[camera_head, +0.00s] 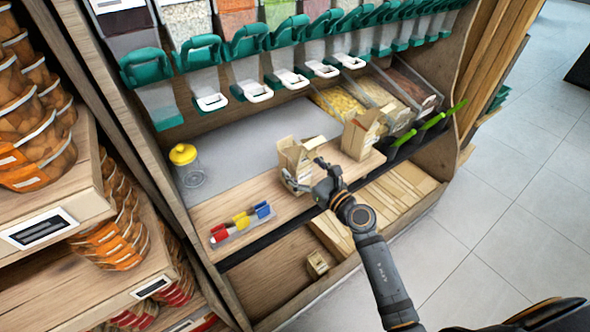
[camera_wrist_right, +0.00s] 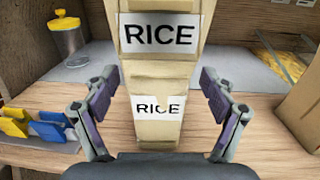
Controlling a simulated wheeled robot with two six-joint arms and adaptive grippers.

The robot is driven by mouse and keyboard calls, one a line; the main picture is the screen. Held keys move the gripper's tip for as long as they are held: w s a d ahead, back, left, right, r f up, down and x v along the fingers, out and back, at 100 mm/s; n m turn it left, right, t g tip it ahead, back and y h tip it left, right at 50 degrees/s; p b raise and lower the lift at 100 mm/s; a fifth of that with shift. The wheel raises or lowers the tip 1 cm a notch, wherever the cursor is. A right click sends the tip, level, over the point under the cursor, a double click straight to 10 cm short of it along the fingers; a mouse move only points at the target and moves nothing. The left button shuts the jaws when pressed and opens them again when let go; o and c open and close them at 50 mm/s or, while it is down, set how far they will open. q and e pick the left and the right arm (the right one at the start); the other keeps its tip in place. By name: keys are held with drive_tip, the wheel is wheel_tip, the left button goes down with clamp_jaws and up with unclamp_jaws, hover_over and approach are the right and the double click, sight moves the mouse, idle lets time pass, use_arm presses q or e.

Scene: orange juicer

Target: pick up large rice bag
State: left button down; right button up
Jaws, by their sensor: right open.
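A tan paper rice bag (camera_head: 293,158) stands upright on the wooden shelf. In the right wrist view a large bag with a RICE label (camera_wrist_right: 160,35) rises at the centre, and a smaller RICE label (camera_wrist_right: 158,108) shows low in front of it, seemingly on a smaller bag. My right gripper (camera_head: 307,176) is open at the shelf's front edge. In the wrist view its fingers (camera_wrist_right: 160,92) stand left and right of the bags, with visible gaps on both sides. My left gripper is not in view.
Another tan bag (camera_head: 360,136) stands to the right. A yellow-lidded jar (camera_head: 190,172) and coloured clips (camera_head: 242,224) are on the left. Dispensers with green handles (camera_head: 245,42) hang above. The shelf between jar and bags is clear.

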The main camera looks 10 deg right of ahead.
sight(286, 153)
drive_tip(key=x, duration=0.3)
drive_tip(key=shift+w+a, duration=0.1)
drive_tip(key=shift+a, duration=0.05)
drive_tip(key=c, duration=1.7)
